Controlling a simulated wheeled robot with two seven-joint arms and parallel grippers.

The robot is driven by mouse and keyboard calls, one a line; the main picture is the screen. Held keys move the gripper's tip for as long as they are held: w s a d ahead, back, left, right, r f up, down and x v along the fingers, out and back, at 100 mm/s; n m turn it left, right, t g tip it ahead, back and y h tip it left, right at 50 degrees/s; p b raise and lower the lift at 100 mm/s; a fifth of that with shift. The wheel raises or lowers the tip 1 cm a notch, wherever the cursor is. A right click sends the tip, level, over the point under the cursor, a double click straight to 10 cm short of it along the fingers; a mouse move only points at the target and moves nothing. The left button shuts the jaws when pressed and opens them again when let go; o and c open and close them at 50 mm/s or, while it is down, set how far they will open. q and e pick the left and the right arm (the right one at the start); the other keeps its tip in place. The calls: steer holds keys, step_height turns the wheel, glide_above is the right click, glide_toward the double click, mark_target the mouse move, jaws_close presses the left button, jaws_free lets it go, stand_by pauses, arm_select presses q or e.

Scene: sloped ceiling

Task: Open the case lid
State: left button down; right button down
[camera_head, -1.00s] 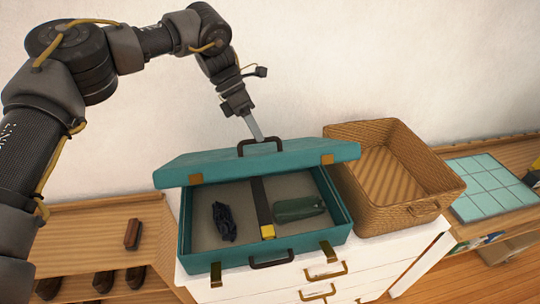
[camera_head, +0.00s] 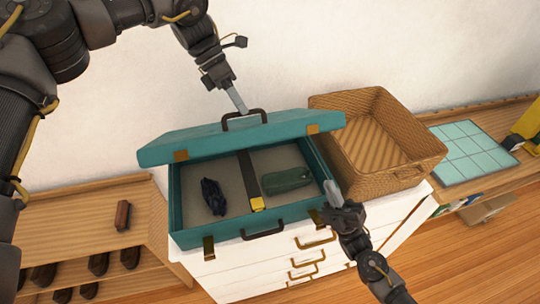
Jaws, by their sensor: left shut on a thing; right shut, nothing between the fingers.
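The teal case (camera_head: 174,212) stands on a white drawer unit with its lid (camera_head: 200,142) raised and tilted up at the back. Inside it are a dark crumpled item (camera_head: 213,196), a green pouch (camera_head: 287,180) and a dark strap with a yellow end (camera_head: 257,203). My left gripper (camera_head: 240,104) is shut on the dark handle (camera_head: 262,113) at the lid's upper edge. My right gripper (camera_head: 331,190) is shut and empty at the case's front right corner; I cannot tell whether it touches the case.
A wicker basket (camera_head: 428,146) stands close to the right of the case. Beyond it a teal tiled board (camera_head: 470,150) lies on a wooden bench. A lower wooden shelf (camera_head: 75,222) with a brush and shoes is on the left. A white wall is behind.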

arm_select(q)
steer(key=shift+a+f, duration=0.15)
arm_select(e)
steer(key=w+a+n+g+y, duration=0.2)
steer(key=a+n+g, duration=0.5)
steer(key=n+g, duration=0.6)
steer(key=shift+w+a+n+g+y, duration=0.3)
steer(key=shift+w+n, duration=0.55)
steer(key=shift+n, duration=1.25)
arm_select(q)
steer(key=shift+w, duration=0.1)
arm_select(e)
steer(key=x, duration=1)
steer(key=shift+d+r, duration=0.1)
